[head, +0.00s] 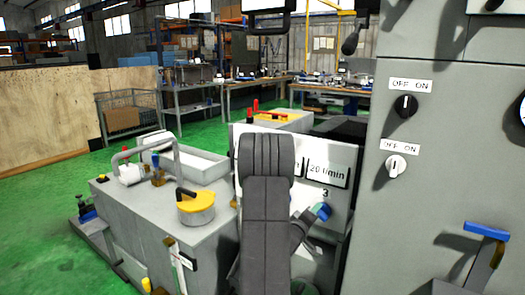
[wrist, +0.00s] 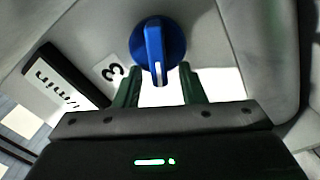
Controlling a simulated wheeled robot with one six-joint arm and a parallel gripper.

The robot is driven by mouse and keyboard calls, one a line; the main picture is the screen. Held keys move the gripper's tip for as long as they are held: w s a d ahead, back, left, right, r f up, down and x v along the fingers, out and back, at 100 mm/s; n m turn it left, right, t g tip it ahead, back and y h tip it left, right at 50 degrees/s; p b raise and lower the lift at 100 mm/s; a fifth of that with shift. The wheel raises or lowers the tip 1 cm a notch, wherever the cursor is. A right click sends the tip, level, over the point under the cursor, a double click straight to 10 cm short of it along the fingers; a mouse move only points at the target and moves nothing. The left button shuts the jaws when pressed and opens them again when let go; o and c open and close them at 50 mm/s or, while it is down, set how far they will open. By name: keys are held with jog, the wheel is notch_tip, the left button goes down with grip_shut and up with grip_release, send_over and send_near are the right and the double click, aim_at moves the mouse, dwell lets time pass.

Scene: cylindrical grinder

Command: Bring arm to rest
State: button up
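A blue round knob (wrist: 158,48) with a raised handle is just beyond the fingertips, on a light grey panel near a label "3" (wrist: 112,71). The handle's lower end lies close to the gap between the fingers; I cannot tell whether they touch. In the head view my dark arm stands in front of the panel, and the blue knob (head: 320,211) shows to its right under the "3". The gripper's fingers are not clear there.
A "20 l/min" sign (head: 327,170) is above the knob. A grey cabinet (head: 435,180) with two OFF/ON switches (head: 404,105) fills the right. A grey tank unit with a yellow-topped cap (head: 196,207) is at the left. Green floor is open at the far left.

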jog(key=shift+s, duration=0.1)
jog(key=v, duration=1.3)
jog(key=x, duration=1.3)
jog(key=shift+w+d, duration=0.15)
jog(key=shift+w, duration=0.1)
jog(key=m+b, duration=0.2)
jog(key=m, duration=0.1)
jog(key=m+b, duration=0.1)
jog(key=m, duration=0.1)
jog(key=shift+s+d+r, duration=0.15)
jog(key=shift+s+r, duration=0.2)
jog(key=shift+r, duration=0.05)
jog(key=shift+r, duration=0.1)
